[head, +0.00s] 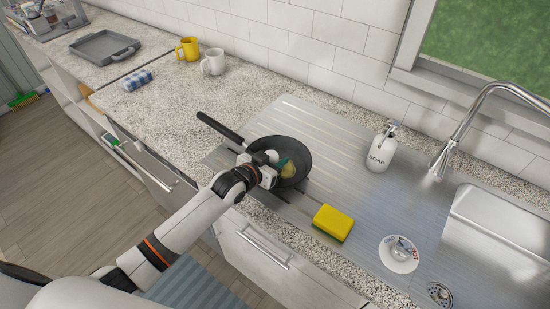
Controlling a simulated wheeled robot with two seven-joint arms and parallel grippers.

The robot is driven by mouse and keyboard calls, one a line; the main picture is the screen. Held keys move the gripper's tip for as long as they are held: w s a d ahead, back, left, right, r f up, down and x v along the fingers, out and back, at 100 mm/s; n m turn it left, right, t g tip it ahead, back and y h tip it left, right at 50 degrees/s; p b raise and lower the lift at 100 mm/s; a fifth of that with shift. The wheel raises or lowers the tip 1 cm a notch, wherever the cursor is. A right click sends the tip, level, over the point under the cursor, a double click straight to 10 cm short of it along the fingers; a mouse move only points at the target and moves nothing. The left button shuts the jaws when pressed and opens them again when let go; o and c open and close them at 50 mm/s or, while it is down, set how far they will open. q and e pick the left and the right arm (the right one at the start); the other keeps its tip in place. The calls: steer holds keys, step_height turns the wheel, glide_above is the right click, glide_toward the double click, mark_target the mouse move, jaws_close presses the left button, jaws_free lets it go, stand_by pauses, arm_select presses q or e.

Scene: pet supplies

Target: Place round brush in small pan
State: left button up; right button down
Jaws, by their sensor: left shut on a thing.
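The small pan (300,154) is dark and round, and sits on the ribbed steel drainboard with its long black handle pointing up and left. My left gripper (276,167) is over the near left part of the pan and is shut on what looks like the round brush (288,168). A yellow-green part and a pale part of it show beside the fingers, inside the pan's outline. The fingers hide the rest, so I cannot tell whether it touches the pan bottom. My right gripper is out of view.
A yellow sponge (333,223) lies on the drainboard close to the pan. A soap dispenser (381,149), a round white item (399,254) and the faucet (465,125) are to the right.

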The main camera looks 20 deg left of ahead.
arm_select(q)
steer(key=o, duration=1.2)
steer(key=shift+f, duration=0.15)
steer(key=shift+c, duration=0.2)
steer(key=shift+r, duration=0.2)
steer(key=b+v, duration=0.1)
steer(key=v, duration=1.1)
